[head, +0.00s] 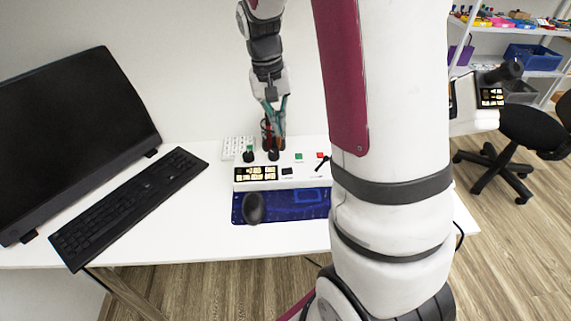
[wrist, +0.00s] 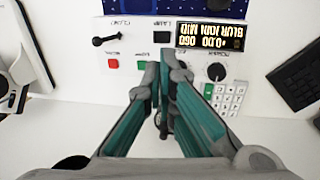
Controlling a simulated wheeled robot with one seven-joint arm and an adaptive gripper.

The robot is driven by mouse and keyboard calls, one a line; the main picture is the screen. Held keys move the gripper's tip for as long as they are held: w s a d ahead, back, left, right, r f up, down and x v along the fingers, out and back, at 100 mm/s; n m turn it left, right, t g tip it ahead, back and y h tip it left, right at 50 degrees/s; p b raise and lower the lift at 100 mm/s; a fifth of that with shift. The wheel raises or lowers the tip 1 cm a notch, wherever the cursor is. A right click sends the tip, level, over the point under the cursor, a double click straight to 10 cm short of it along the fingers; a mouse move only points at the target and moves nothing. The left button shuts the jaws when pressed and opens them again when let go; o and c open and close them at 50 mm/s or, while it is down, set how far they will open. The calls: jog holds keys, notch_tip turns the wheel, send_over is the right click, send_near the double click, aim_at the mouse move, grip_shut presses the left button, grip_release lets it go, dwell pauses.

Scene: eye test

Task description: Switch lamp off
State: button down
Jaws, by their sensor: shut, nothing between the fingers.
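The white control panel (head: 310,181) lies on the desk. A small black rocker switch (wrist: 163,37) has an upside-down label reading LAMP beside it in the wrist view. In the head view this switch (head: 287,171) sits just right of the lit display (head: 255,173). My gripper (head: 272,142) points down at the back part of the panel, behind the switch and near a black knob. In the wrist view my gripper (wrist: 164,85) has its teal fingers brought together, with nothing between them. The tips appear apart from the switch. I cannot tell the switch's position.
The panel also bears a black lever (wrist: 107,40), a red button (wrist: 112,64), a green button (wrist: 142,65) and a knob (wrist: 216,72). A black mouse (head: 253,208) rests on a blue mat (head: 290,212) in front. A keyboard (head: 130,205) and monitor (head: 70,130) stand left.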

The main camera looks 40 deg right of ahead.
aim_at(286, 172)
jog(key=shift+s+d+b, duration=0.1)
jog(key=shift+s+b, duration=0.05)
jog(key=shift+b, duration=0.15)
jog(key=shift+r, duration=0.1)
jog(key=f, duration=0.4)
jog(key=d+f+b, duration=0.1)
jog(key=f, duration=0.4)
jog(key=s+f, duration=0.1)
jog(key=f, duration=0.4)
jog(key=shift+s+d, duration=0.1)
jog(key=shift+d, duration=0.3)
jog(key=shift+b, duration=0.3)
jog(key=shift+s+d+f, duration=0.15)
jog(key=shift+s+f, duration=0.05)
jog(key=shift+f, duration=0.1)
jog(key=shift+w, duration=0.1)
jog(key=shift+w+a, duration=0.4)
jog(key=shift+a, duration=0.35)
jog(key=shift+r, duration=0.15)
